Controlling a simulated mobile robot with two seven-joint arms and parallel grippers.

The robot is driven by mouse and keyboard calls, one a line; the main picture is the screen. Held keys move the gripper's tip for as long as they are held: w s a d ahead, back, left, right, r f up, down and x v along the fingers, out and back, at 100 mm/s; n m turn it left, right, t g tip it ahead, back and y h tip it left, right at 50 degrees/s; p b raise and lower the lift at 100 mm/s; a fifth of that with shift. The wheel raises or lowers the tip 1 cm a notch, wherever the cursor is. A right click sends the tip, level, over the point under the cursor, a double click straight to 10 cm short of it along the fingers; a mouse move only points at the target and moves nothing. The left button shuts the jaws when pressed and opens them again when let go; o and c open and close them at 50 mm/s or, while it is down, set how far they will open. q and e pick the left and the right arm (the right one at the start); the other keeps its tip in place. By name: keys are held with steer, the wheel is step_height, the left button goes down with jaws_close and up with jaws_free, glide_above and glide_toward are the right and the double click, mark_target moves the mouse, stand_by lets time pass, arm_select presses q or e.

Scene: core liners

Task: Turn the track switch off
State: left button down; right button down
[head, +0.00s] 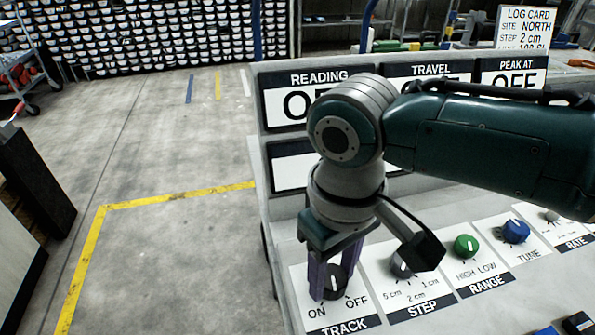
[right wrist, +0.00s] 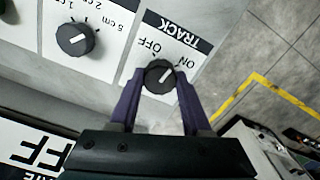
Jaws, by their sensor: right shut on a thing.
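The TRACK switch (head: 335,281) is a black round knob with a white pointer line, at the near left end of the sloped panel. ON is printed on its left and OFF on its right in the head view. In the right wrist view the knob (right wrist: 160,76) appears upside down, with its pointer line towards the ON label. My right gripper (head: 333,285) reaches down from above, its purple fingers (right wrist: 158,88) shut on the knob's two sides. My left gripper is not in view.
STEP (head: 402,266), green RANGE (head: 466,246) and blue TUNE (head: 515,231) knobs and a RATE control (head: 552,216) follow to the right. Open floor (head: 170,240) lies to the left.

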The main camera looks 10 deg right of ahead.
steer(key=n+p, duration=0.1)
steer(key=n, duration=0.4)
steer(key=shift+n, duration=0.3)
steer(key=n, duration=0.4)
steer(key=shift+n+p, duration=0.4)
steer(key=shift+n, duration=0.3)
steer(key=shift+c, duration=1.8)
jaws_free()
steer(key=shift+r, duration=0.1)
